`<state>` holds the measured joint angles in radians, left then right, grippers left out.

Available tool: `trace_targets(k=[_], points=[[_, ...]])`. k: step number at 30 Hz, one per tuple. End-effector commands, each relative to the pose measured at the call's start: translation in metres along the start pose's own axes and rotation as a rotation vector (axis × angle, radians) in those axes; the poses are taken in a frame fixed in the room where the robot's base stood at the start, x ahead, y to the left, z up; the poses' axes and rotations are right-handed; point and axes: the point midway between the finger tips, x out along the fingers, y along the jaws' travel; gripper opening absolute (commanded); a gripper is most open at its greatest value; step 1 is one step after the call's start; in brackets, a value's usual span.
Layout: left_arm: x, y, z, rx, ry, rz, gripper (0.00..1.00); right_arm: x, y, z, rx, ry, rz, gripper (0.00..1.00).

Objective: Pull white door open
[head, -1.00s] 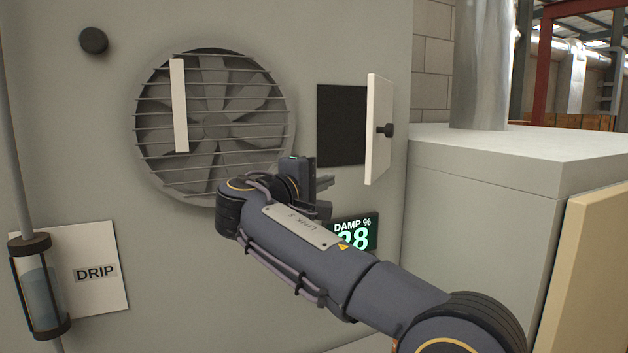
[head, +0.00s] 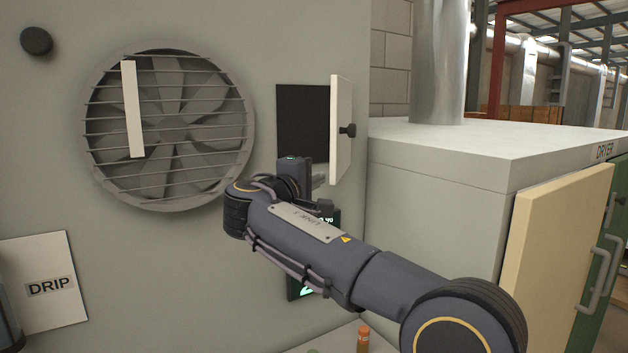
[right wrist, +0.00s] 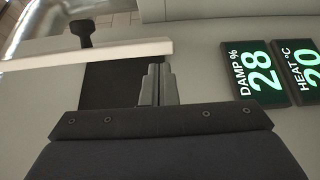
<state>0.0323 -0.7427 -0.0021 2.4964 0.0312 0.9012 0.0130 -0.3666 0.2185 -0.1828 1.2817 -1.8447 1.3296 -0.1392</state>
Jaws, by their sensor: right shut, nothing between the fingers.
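The white door (head: 341,132) stands swung out from a dark square opening (head: 303,122) in the grey wall. A black knob (head: 348,131) sits on its right-hand face. My right gripper (head: 319,180) is just below the opening and the door's lower edge. In the right wrist view its fingers (right wrist: 158,86) are together and empty, in front of the dark opening (right wrist: 110,84). The white door edge (right wrist: 90,53) and the knob (right wrist: 82,33) are to the upper left there, apart from the fingertips as far as I can tell. My left gripper is not in view.
A round fan grille (head: 168,130) with a white strip is left of the opening. The lit damp display (right wrist: 258,70) is partly hidden behind my arm in the head view. A grey dryer (head: 480,160) with a cream panel (head: 552,250) stands to the right.

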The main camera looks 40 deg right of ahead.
Motion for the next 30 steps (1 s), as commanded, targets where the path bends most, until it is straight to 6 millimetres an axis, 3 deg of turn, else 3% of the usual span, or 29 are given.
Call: trace_targets(k=[8, 16, 30], points=[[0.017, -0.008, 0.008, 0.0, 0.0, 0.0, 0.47, 0.004, -0.004, 0.025, 0.007, 0.087, 0.0, 0.0], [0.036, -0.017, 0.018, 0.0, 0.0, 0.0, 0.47, 0.018, -0.003, 0.073, 0.008, 0.278, 0.002, 0.0], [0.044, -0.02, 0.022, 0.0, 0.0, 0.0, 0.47, 0.058, 0.0, 0.135, 0.001, 0.269, 0.0, 0.0]])
